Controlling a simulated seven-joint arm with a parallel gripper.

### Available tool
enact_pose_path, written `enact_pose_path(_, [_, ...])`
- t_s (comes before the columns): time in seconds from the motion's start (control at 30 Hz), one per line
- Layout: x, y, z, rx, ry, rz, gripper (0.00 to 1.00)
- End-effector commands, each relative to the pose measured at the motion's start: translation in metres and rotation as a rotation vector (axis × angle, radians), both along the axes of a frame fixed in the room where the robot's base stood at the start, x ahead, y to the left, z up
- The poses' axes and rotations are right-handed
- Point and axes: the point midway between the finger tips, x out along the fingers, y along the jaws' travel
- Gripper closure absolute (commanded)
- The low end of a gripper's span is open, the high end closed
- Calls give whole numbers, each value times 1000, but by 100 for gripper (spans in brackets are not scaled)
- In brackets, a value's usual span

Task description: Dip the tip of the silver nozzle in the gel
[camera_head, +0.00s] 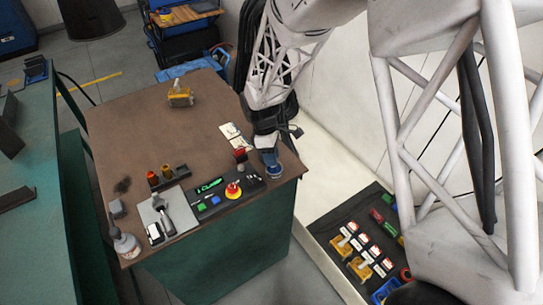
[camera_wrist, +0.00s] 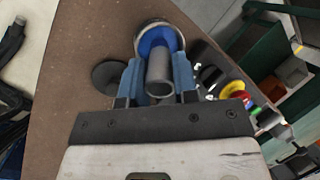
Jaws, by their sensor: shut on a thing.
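My gripper (camera_wrist: 158,84) is shut on the silver nozzle (camera_wrist: 160,72), a grey tube between its two blue fingers. The nozzle's open near end faces the wrist camera, and its far end points toward the gel. The gel (camera_wrist: 147,44) is blue and sits in a round pot with a pale rim (camera_wrist: 153,22). The nozzle overlaps the gel in the wrist view, so its tip is hidden and I cannot tell if it touches. In the head view my gripper (camera_head: 268,156) is right above the blue pot (camera_head: 275,173) near the bench's right corner, and the nozzle cannot be made out.
A dark round disc (camera_wrist: 110,77) lies left of the pot. White cards (camera_head: 230,131) lie behind. The brown bench's middle (camera_head: 150,135) is clear.

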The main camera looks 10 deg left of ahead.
Motion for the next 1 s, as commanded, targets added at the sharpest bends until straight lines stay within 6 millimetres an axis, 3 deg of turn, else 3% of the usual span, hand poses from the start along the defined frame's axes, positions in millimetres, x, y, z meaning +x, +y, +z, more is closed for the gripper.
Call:
enact_pose_path(0.57, [-1, -1, -1, -2, 3, 0, 96])
enact_pose_path(1.0, [0, 0, 22, -1, 1, 0, 96])
